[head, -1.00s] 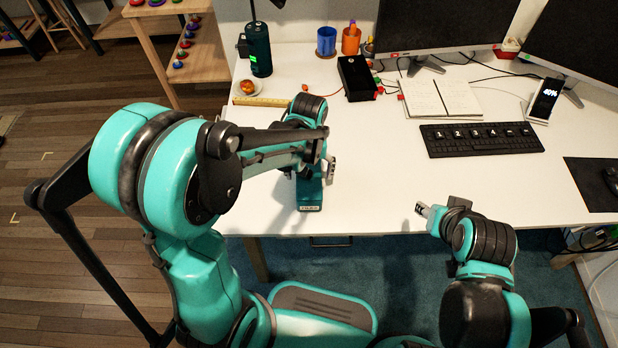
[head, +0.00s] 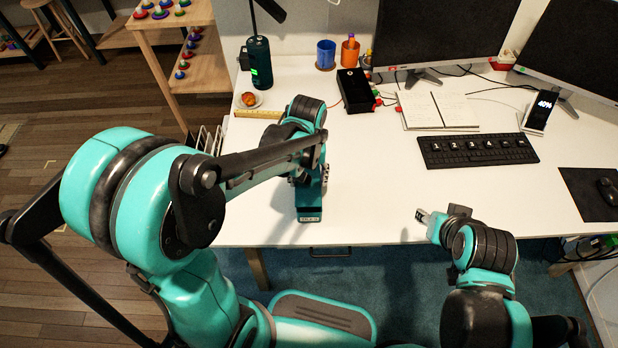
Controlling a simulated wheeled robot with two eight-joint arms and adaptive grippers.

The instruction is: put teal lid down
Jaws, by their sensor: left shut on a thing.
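My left gripper (head: 311,200) is over the front left part of the white desk (head: 385,190), near its front edge. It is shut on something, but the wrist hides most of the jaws. I take the held thing to be the teal lid, though I cannot make out its outline against my teal arm. Whether it touches the desk cannot be told. My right gripper (head: 424,216) is low at the desk's front edge, right of the left one. A bit of a silvery finger shows, and its opening cannot be judged.
An open notebook (head: 437,110) and keyboard (head: 478,150) lie right. The desk between the grippers and keyboard is clear.

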